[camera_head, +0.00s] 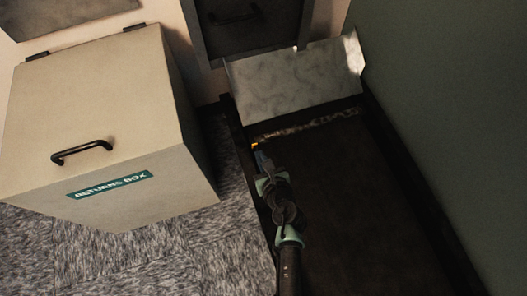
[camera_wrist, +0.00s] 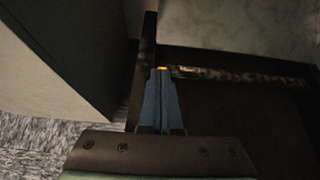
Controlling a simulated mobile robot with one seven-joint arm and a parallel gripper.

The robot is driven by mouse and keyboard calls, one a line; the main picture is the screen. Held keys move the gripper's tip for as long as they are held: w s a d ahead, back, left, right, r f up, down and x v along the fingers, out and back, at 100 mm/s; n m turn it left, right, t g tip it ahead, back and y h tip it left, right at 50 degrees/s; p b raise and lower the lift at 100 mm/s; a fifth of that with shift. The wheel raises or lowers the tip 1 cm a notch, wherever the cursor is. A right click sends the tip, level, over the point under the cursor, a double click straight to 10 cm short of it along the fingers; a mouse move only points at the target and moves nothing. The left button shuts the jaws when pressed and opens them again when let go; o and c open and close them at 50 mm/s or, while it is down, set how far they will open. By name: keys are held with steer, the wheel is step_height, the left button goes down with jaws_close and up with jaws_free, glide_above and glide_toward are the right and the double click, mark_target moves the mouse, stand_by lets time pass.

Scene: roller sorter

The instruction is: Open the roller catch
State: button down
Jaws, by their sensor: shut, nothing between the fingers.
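My gripper (camera_head: 260,155) is shut, with its fingers together and nothing between them. In the wrist view its two blue-grey fingers (camera_wrist: 163,98) point up the picture. A small orange-yellow piece (camera_head: 256,145) shows just past the fingertips, at the left side of the dark sorter bed. It also shows in the wrist view (camera_wrist: 162,68), and may be the roller catch. Most of it is hidden by the fingertips, and I cannot tell whether they touch it. A mottled bar (camera_head: 315,122) runs from there to the right across the bed, below a grey plate (camera_head: 297,85).
A beige returns box (camera_head: 105,120) with a black handle stands to the left. A green-grey wall or panel (camera_head: 450,120) closes the right side. The dark bed (camera_head: 365,215) looks empty. Patterned floor (camera_head: 140,265) shows at lower left.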

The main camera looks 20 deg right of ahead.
steer(key=shift+s+r, duration=0.3)
steer(key=shift+s, duration=0.05)
